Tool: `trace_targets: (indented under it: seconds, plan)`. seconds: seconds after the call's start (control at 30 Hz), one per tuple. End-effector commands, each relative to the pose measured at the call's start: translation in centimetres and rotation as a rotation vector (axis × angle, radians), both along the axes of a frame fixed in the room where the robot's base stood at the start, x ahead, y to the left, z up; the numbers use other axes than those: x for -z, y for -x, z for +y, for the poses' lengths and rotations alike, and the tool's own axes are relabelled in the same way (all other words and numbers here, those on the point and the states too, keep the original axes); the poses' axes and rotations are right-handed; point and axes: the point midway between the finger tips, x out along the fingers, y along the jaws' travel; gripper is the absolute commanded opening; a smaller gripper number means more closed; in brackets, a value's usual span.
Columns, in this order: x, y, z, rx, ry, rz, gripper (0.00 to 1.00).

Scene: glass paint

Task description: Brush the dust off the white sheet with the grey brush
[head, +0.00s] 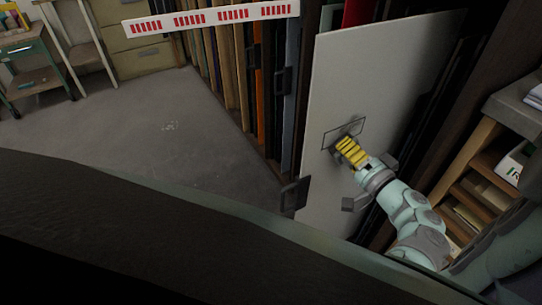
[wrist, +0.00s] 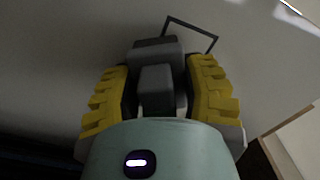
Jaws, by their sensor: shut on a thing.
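The white sheet (head: 372,80) stands upright, leaning among other panels right of centre in the head view. It fills much of the wrist view as a dim grey surface (wrist: 60,60). A thin dark rectangle outline (head: 344,120) is on it, partly hidden by my gripper; a corner of it shows in the wrist view (wrist: 192,27). My gripper (head: 349,146) with yellow fingers is at the outline. In the wrist view my gripper (wrist: 160,88) is shut on the grey brush (wrist: 156,50). Whether the brush touches the sheet, and where dust lies, I cannot tell.
A rack of upright panels (head: 240,80) stands left of the sheet, with dark handles (head: 294,194). A white rail with red marks (head: 210,18) crosses the top. A wooden shelf unit (head: 480,180) is close on the right. The grey floor (head: 130,130) at left is mostly clear.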

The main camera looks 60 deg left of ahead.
Motion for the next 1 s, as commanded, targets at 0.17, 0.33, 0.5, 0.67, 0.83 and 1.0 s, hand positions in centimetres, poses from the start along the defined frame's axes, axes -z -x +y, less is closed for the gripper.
trace_targets:
  seconds: [0.17,0.33,0.5,0.67,0.83,1.0]
  plan:
    - [0.0,0.1,0.5,-0.005,0.001,0.000,0.05]
    - [0.0,0.1,0.8,-0.005,-0.001,0.000,0.05]
    - [0.0,0.1,1.1,-0.005,-0.002,0.000,0.05]
    - [0.0,-0.2,1.0,-0.004,-0.001,0.000,0.05]
    - [0.2,-1.4,0.9,-0.002,-0.001,-0.003,0.05]
    - [0.1,-3.0,0.6,0.000,-0.002,-0.005,0.05]
